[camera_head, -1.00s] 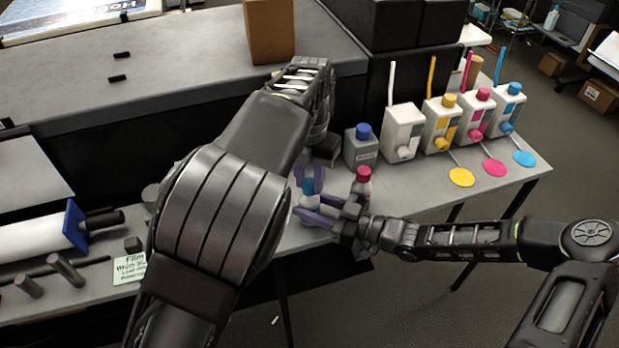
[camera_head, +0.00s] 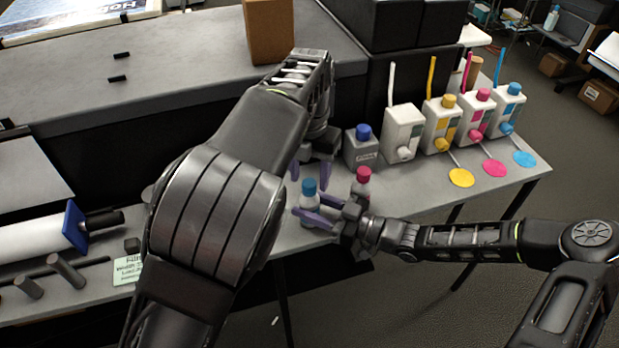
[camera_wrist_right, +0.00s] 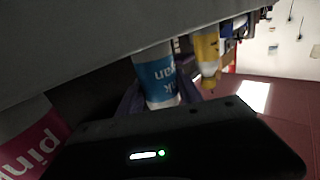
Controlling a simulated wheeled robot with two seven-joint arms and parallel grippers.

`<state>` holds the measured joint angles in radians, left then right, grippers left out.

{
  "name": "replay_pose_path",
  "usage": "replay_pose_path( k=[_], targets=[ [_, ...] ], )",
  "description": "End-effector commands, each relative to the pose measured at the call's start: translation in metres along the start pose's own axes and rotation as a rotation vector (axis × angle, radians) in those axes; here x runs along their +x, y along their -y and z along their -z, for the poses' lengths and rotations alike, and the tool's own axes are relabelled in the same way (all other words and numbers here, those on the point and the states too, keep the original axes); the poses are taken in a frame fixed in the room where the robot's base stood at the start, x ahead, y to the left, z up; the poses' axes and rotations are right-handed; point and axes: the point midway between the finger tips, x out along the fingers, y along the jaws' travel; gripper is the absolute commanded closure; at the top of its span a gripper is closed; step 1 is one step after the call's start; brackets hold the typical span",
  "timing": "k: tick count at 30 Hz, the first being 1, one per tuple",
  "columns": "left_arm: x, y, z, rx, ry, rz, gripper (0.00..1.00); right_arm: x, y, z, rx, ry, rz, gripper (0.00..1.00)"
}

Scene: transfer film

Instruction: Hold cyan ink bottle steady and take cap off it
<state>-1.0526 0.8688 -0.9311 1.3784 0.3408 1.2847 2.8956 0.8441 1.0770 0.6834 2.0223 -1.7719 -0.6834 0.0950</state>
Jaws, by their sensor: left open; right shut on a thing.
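The cyan ink bottle (camera_head: 308,202) is small and white and stands upright at the table's front edge. Its blue cap (camera_head: 310,186) sits on top of it. My right gripper (camera_head: 315,209) is shut on the bottle's body from the right. The bottle's cyan label (camera_wrist_right: 158,76) shows between its purple fingers in the right wrist view. My left gripper (camera_head: 312,168) is open and empty, just above and behind the cap and apart from it. Its fingers are partly hidden by its own wrist.
A pink-capped bottle (camera_head: 363,181) stands close behind my right gripper. A grey container with a blue cap (camera_head: 362,146) stands farther back. Several white ink tanks (camera_head: 441,124) line the table to the right, with yellow, magenta and cyan discs before them. A yellow bottle (camera_wrist_right: 207,58) shows in the wrist view.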

Motion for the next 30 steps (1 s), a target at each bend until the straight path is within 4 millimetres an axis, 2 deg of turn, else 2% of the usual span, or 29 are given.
replay_pose_path(
  k=[6,14,15,24,30],
  targets=[
    [-0.027,0.000,0.000,0.001,0.002,-0.001,0.50,0.000,0.000,0.000,0.000,0.001,0.000,1.00],
    [-0.030,0.000,0.000,0.001,-0.001,-0.001,0.50,0.000,0.000,0.000,0.000,0.001,0.000,1.00],
    [-0.030,0.000,0.000,0.001,-0.001,-0.001,0.50,0.000,0.000,0.000,0.000,0.001,0.000,0.57],
    [-0.030,0.000,0.000,0.001,-0.001,-0.001,0.50,0.000,0.000,0.000,0.000,0.000,0.000,0.33],
    [-0.030,0.000,0.000,0.001,-0.001,-0.001,0.50,0.000,0.000,0.000,0.000,0.000,0.000,0.33]
  ],
)
